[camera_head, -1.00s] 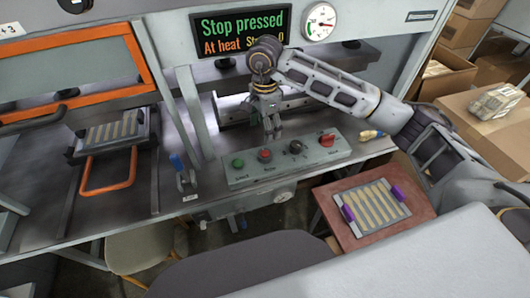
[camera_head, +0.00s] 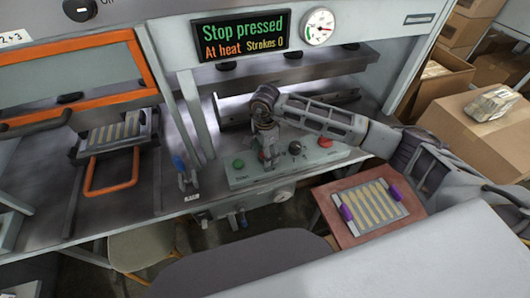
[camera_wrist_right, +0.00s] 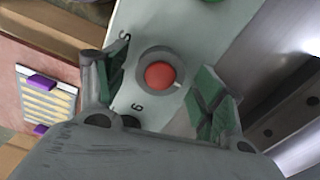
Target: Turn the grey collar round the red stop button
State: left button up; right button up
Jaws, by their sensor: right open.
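The red stop button (camera_wrist_right: 159,77) sits inside the round grey collar (camera_wrist_right: 160,54) on the pale control panel (camera_head: 230,179). In the right wrist view the button and collar lie between the two fingers of my right gripper (camera_wrist_right: 160,80). The fingers are open, one on each side of the collar, with gaps visible. In the head view the right gripper (camera_head: 267,161) points down over the panel and mostly hides the button and collar. The display (camera_head: 241,36) reads "Stop pressed", "At heat", "Strokes 0". My left gripper is out of view.
A green button (camera_head: 238,164) is left of the gripper; a black knob (camera_head: 295,148) and a red knob (camera_head: 325,142) are right. A blue-handled lever (camera_head: 180,168) stands left of the panel. A spoon tray (camera_head: 374,204) lies on a reddish stand at right.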

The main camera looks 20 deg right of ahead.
jog(key=shift+f, duration=0.55)
jog(key=shift+c, duration=0.2)
jog(key=c, duration=1)
